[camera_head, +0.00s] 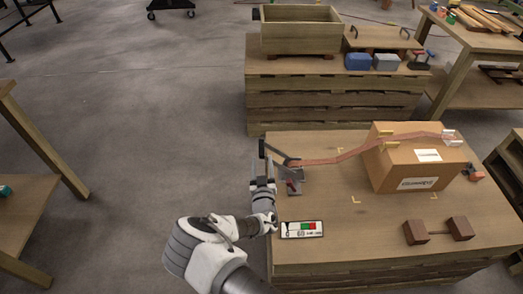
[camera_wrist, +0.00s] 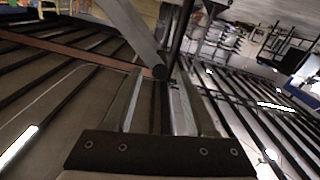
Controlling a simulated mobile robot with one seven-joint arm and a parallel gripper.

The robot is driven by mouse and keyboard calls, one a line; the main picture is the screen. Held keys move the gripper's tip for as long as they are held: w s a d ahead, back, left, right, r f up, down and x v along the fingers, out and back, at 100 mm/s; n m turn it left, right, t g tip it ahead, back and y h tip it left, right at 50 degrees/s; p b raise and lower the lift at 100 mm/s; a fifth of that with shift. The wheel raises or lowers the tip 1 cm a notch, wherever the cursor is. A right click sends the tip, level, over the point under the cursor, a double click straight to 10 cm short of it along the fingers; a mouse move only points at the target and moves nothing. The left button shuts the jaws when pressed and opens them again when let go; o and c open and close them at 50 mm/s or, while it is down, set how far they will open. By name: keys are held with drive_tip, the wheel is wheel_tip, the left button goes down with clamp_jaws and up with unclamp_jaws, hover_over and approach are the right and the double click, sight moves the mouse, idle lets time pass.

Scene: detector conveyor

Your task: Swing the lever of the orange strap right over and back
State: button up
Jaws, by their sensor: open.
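The orange strap (camera_head: 350,153) runs from a metal ratchet (camera_head: 293,180) at the table's left edge over a cardboard box (camera_head: 424,164) to the box's far side. The ratchet's lever (camera_head: 277,153) slants up and left, its end beyond the table edge. My gripper (camera_head: 262,174) is beside the ratchet, just below the lever's end. In the wrist view my gripper (camera_wrist: 163,92) has its two fingers apart. A grey bar with a round dark end (camera_wrist: 148,45), apparently the lever, reaches toward the gap between them; whether it touches is unclear. The strap also shows there as a reddish band (camera_wrist: 70,52).
A small panel with red and green patches (camera_head: 302,229) lies near my forearm. A brown dumbbell-shaped block (camera_head: 438,230) lies at the front right. Behind stands another pallet table (camera_head: 310,80) with a wooden crate (camera_head: 300,32).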

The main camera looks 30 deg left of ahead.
sight(262, 154)
drive_tip(key=x, duration=0.6)
drive_tip(key=shift+w+a+b, duration=0.15)
drive_tip(key=shift+w+b, duration=0.05)
drive_tip(key=shift+b, duration=0.15)
clamp_jaws()
idle(1.1)
